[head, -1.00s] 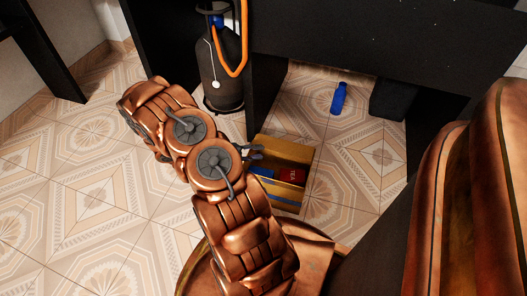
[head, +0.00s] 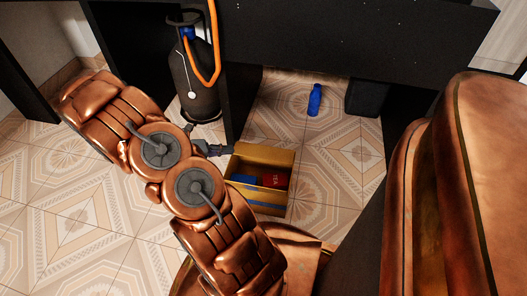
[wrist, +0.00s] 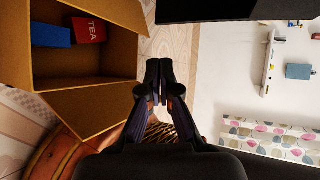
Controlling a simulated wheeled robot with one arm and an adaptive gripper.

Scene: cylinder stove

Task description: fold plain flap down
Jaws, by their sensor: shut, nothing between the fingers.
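An open brown cardboard box (head: 266,209) stands on the floor in the head view. A blue item (head: 243,179) and a red TEA packet (head: 274,179) lie inside. A flap (head: 265,155) stands up at its far side. In the wrist view the box (wrist: 85,73) is at upper left, with the TEA packet (wrist: 89,29) and the blue item (wrist: 50,35) inside and a flap (wrist: 95,108) spread out below. I cannot tell which flap is the plain one. My gripper (head: 222,149) is shut and empty, beside the box's far left corner; its fingertips (wrist: 158,70) are right of the box.
A dark gas cylinder (head: 192,80) with an orange hose (head: 214,55) stands behind, left of a black panel (head: 241,103). A blue bottle (head: 315,100) stands on the tiles, left of a black block (head: 365,98). Tiled floor is clear right of the box.

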